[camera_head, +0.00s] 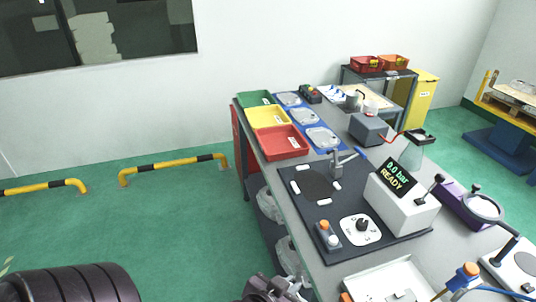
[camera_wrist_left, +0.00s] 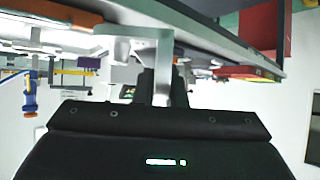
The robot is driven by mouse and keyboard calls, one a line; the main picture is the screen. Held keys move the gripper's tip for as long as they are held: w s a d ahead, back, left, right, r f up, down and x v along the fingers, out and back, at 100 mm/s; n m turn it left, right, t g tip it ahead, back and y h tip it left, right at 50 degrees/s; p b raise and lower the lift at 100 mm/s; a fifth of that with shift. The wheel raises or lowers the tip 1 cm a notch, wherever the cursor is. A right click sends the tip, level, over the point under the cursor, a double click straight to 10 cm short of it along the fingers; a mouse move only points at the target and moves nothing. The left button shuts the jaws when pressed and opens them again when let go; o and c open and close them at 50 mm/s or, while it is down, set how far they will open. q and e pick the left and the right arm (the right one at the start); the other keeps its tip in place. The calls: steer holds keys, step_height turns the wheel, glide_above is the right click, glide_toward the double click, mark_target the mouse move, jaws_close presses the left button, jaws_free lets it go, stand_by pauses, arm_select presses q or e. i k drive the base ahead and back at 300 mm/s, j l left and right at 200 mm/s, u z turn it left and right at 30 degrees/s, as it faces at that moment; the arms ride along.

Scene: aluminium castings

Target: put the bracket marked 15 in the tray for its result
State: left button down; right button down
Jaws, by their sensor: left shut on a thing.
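My left gripper (camera_head: 268,290) is at the bottom edge of the head view, low beside the table's near left side. In the left wrist view its dark fingers (camera_wrist_left: 164,88) are shut on a pale grey metal part (camera_wrist_left: 163,68). This looks like a bracket, but no number can be read on it, and much of it is hidden or out of frame. The green tray (camera_head: 256,98), yellow tray (camera_head: 267,117) and red tray (camera_head: 283,142) stand in a row at the table's far left edge. They look empty. My right gripper is not in view.
The test unit (camera_head: 402,204) reads "0.0 bar READY" beside a dark plate (camera_head: 300,178) with a clamp. Blue mats (camera_head: 322,137) with grey castings lie right of the trays. More castings (camera_head: 268,205) are under the tabletop. Yellow-black floor rails (camera_head: 172,167) stand left.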

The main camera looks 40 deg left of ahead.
mark_target(262, 122)
steer(key=i+j, duration=0.2)
steer(key=j, duration=0.3)
steer(key=i+j+z, duration=0.15)
steer(key=j, duration=0.35)
steer(key=i+j, duration=0.2)
steer(key=j, duration=0.35)
steer(key=i+j+z, duration=0.1)
steer(key=j, duration=0.4)
steer(key=i+j, duration=0.25)
steer(key=j, duration=0.3)
steer(key=i+j+z, duration=0.15)
steer(key=j, duration=0.4)
steer(key=i+j, duration=0.1)
steer(key=j, duration=0.45)
steer(key=i+j+z, duration=0.1)
steer(key=j, duration=0.45)
